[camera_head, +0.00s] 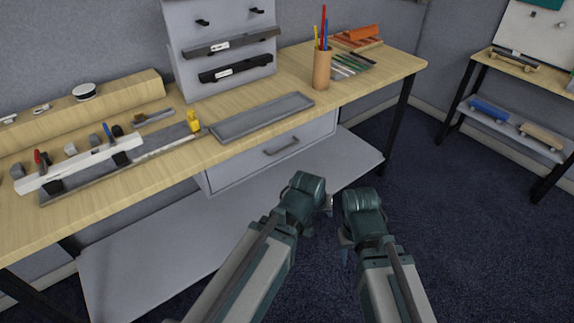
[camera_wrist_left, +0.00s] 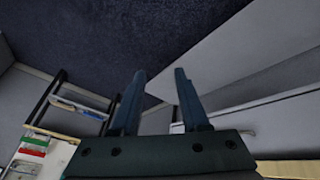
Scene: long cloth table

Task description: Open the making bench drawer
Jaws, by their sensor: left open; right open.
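The making bench (camera_head: 160,165) is a wooden-topped bench running along the wall. Its grey drawer (camera_head: 240,172) hangs under the top and looks shut, with a dark bar handle (camera_head: 282,146) on its front. My left gripper (camera_head: 327,204) is in front of the drawer, to the lower right of the handle and apart from it. In the left wrist view its two fingers (camera_wrist_left: 157,72) are spread with nothing between them. My right gripper (camera_head: 345,241) is just right of and below the left one, open, its fingertips small and partly hidden by the wrist.
A grey lower shelf (camera_head: 150,255) runs beneath the drawer. A grey tray (camera_head: 262,118), a wooden pencil cup (camera_head: 322,70) and a tool rail (camera_head: 80,175) stand on the bench top. A second bench (camera_head: 520,66) is at the right. The dark carpet (camera_head: 460,220) is clear.

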